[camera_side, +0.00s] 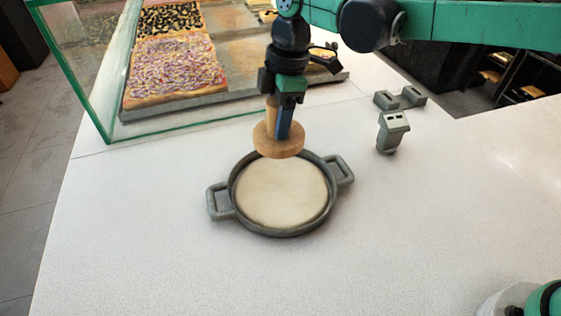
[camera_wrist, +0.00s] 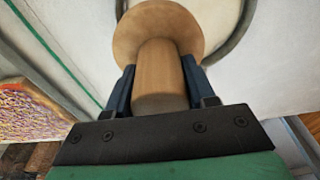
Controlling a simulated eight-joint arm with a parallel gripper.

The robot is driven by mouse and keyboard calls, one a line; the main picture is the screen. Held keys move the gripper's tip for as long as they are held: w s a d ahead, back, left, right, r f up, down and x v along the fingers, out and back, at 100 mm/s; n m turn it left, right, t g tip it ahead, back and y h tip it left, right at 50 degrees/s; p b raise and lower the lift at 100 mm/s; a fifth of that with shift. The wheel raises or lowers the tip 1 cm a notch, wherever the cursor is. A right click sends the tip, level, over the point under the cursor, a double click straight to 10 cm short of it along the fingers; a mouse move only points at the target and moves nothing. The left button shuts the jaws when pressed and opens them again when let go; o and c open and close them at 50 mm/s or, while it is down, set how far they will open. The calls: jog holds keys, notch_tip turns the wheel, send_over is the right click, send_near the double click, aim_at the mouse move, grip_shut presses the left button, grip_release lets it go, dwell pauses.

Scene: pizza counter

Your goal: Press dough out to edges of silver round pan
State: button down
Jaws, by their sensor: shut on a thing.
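The round pan (camera_side: 236,212) is grey with two side handles and stands on the white counter. A flat, pale disc of dough (camera_side: 284,192) covers most of its floor. My gripper (camera_side: 284,122) is shut on the handle of a wooden press (camera_side: 278,140) with a round, flat base. The press hangs upright over the pan's far rim and hides part of it. In the wrist view, the blue fingers grip both sides of the wooden press (camera_wrist: 160,75), and part of the pan's rim (camera_wrist: 234,35) shows behind its base.
A glass guard (camera_side: 101,122) stands at the back left, around a tray of rectangular pizzas (camera_side: 175,68). A small grey holder (camera_side: 392,132) and grey blocks (camera_side: 400,98) are right of the pan. The counter (camera_side: 420,230) is clear in front and to the right.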

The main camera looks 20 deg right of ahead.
aim_at(294, 133)
jog(key=c, duration=1)
grip_release()
jog(key=shift+c, duration=0.2)
grip_shut()
jog(key=shift+s+d+f, duration=0.2)
jog(key=shift+d+f, duration=0.15)
jog(key=shift+f, duration=0.65)
jog(key=shift+s+d+f, duration=0.15)
jog(key=shift+d+f, duration=0.15)
jog(key=shift+f, duration=0.65)
jog(key=shift+s+d+f, duration=0.2)
jog(key=shift+d+f, duration=0.15)
jog(key=shift+f, duration=0.65)
jog(key=shift+f, duration=0.1)
jog(key=shift+f, duration=0.55)
jog(key=shift+f, duration=0.2)
jog(key=shift+r, duration=0.1)
jog(key=shift+r, duration=3.75)
